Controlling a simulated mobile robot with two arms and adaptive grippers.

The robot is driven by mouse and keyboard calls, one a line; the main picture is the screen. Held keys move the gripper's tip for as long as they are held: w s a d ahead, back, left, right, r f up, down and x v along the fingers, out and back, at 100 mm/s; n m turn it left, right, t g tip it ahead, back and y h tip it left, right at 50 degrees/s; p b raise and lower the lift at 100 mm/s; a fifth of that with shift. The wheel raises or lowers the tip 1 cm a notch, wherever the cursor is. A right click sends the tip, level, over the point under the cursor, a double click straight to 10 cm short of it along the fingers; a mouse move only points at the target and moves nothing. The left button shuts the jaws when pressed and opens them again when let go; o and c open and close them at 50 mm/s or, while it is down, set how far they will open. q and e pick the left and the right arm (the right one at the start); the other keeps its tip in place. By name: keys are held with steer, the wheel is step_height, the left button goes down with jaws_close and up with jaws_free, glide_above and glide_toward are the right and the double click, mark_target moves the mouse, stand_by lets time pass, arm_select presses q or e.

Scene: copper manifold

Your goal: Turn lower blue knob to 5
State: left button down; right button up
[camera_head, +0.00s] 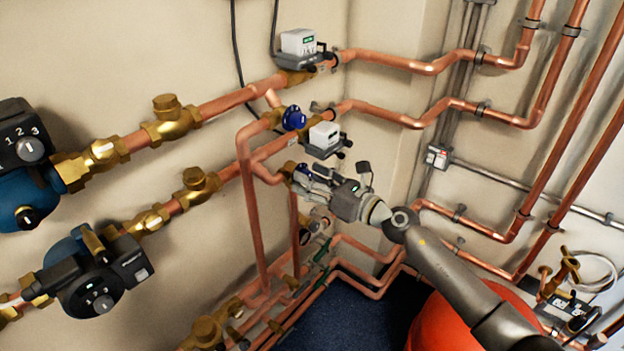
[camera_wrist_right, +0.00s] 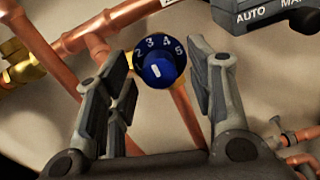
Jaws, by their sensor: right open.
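The lower blue knob (camera_wrist_right: 159,66) sits on the copper pipework, with the numbers 2, 3, 4 and 5 showing on its face and a white mark near its middle. In the head view the lower blue knob (camera_head: 302,172) is partly hidden by my right gripper (camera_head: 318,182). In the right wrist view my right gripper (camera_wrist_right: 160,90) is open. Its fingers stand to the left and right of the knob, with visible gaps and nothing held. My left gripper is not in view.
An upper blue knob (camera_head: 294,118) sits above. A white-topped actuator box (camera_head: 324,135) is close above my right gripper. Copper pipes (camera_head: 251,210) run below and left. Two pumps (camera_head: 95,275) are at the far left. A red rounded object (camera_head: 455,320) stands below my right arm.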

steer(key=shift+c, duration=0.2)
steer(key=c, duration=1)
steer(key=shift+m+p, duration=4.95)
steer(key=shift+m, duration=3.05)
